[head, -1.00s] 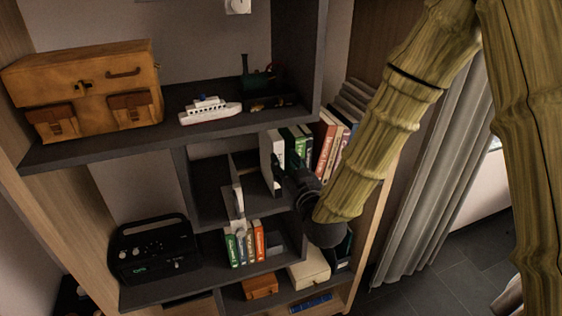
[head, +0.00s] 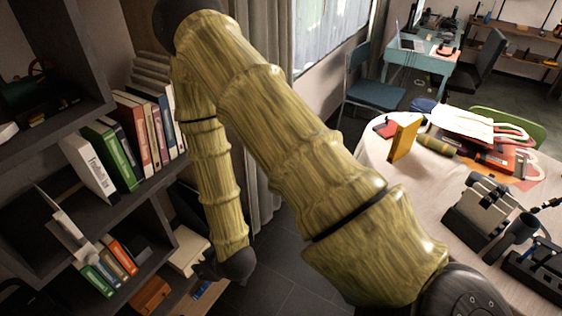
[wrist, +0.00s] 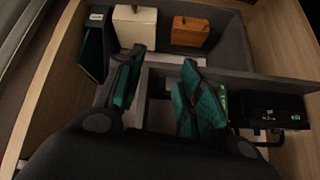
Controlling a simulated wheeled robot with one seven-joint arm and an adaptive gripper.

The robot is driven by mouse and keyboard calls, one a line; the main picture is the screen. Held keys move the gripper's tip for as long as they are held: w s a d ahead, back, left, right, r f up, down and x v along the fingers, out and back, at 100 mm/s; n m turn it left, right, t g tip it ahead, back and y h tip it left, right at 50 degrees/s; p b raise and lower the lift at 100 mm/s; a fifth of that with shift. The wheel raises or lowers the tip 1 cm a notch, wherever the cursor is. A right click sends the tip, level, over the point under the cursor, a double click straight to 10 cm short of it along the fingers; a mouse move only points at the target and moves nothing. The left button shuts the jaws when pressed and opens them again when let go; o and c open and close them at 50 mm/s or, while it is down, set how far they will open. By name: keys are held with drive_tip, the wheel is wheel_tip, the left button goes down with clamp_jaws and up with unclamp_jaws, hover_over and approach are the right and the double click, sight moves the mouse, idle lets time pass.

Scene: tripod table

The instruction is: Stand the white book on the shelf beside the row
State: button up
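A thick white book (head: 88,166) with dark print on its spine stands on the upper shelf at the left end of the row (head: 143,137), right beside a green book (head: 112,155). Whether they touch is unclear. My gripper (wrist: 162,92) is open in the wrist view, its two teal-padded fingers apart with nothing visible between them. In the head view my dark wrist is low, right of and below the row; the fingertips cannot be made out there.
A thin white piece (head: 66,228) stands by a lower row of small books (head: 118,258). A white box (wrist: 134,27), an orange box (wrist: 188,31) and a black radio (wrist: 272,112) show below.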

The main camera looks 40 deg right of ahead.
drive_tip(key=s+d+f+g, duration=0.2)
drive_tip(key=s+d+f, duration=0.1)
drive_tip(key=s, duration=0.4)
drive_tip(key=s+d+f+m+g+h, duration=0.1)
drive_tip(key=s+d+f+g, duration=0.1)
drive_tip(key=s, duration=0.6)
drive_tip(key=s+d+f+g+h, duration=0.1)
drive_tip(key=s+d+f+g, duration=0.2)
drive_tip(key=s+f, duration=0.3)
drive_tip(key=shift+s+d+f+m, duration=0.3)
drive_tip(key=shift+s+f+m, duration=0.1)
drive_tip(key=shift+s, duration=0.6)
